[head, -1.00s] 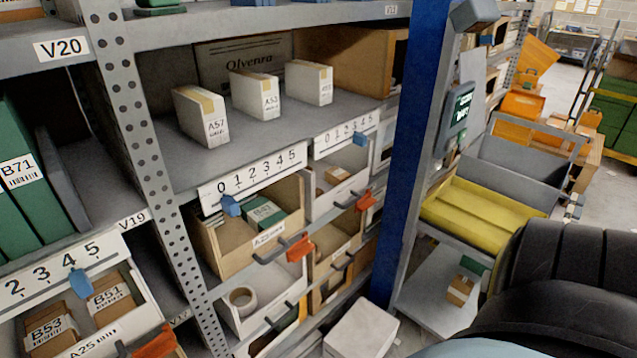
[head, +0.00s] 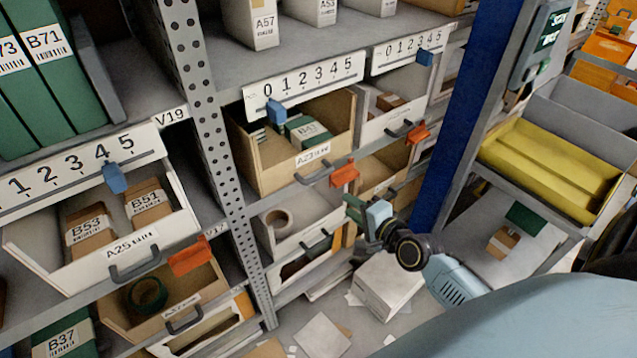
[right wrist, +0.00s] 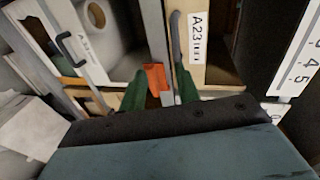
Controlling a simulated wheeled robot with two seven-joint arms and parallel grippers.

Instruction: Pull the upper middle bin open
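The upper middle bin is a tan bin (head: 256,170) labelled A23, with a green box inside and a dark bar handle (head: 318,173) low on its front. Its label side and handle (right wrist: 176,38) also show in the right wrist view. My right gripper (head: 353,209) is below and right of that handle, apart from it, near the orange tag (head: 344,173). In the right wrist view, its two green fingers (right wrist: 158,76) are spread, with the orange tag seen between them and nothing gripped. My left gripper is not in view.
Below A23 is a white bin (head: 283,246) with a tape roll. Blue upright (head: 465,125) stands right of the bins, beside a cart with a yellow tray (head: 550,165). A white box (head: 388,284) stands on the floor under my right gripper. Bin A25 (head: 75,268) juts out left.

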